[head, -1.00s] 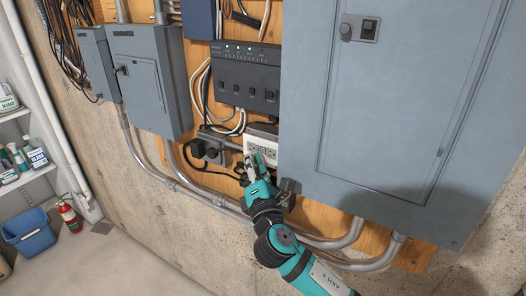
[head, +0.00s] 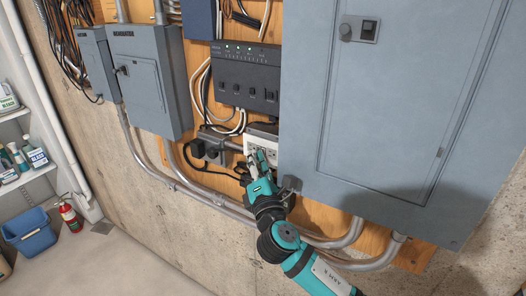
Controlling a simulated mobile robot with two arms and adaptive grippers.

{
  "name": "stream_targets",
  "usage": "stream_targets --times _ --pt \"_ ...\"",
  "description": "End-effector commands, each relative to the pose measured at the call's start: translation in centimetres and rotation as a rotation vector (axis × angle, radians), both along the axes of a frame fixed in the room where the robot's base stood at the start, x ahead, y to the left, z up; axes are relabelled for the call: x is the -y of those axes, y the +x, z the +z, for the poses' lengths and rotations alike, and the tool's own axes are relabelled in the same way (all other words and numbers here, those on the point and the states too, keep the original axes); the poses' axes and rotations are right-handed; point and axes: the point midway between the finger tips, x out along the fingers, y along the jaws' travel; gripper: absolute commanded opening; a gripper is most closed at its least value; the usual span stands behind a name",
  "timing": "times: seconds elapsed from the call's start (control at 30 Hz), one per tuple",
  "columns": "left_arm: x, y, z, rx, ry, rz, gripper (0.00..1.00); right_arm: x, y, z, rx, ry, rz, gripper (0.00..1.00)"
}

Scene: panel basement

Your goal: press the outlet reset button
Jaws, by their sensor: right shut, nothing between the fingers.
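A white outlet (head: 253,143) is mounted low on the wooden board, just left of the large grey panel. My right gripper (head: 260,157) is shut and empty, with its fingertips right in front of the outlet's face. I cannot tell whether the tips touch it. The fingers cover part of the outlet, and the reset button is too small or hidden to make out. My left gripper is not in view.
A large grey panel (head: 385,110) stands close on the right of the gripper. A black module with green lights (head: 245,75) is above the outlet. Black plugs and cords (head: 204,150) are to its left. Metal conduit (head: 215,198) runs below.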

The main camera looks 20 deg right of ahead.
Motion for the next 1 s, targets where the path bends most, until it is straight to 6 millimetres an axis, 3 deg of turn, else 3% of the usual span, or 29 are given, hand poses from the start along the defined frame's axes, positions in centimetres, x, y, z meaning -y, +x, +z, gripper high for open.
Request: stream_targets --times 0.67,1.0 --pt "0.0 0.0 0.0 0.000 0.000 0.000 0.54 0.6 0.4 0.0 0.001 0.000 -0.001 0.00" --pt "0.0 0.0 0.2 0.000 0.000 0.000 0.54 -0.5 -0.4 -0.1 -0.001 0.000 -0.001 0.00"
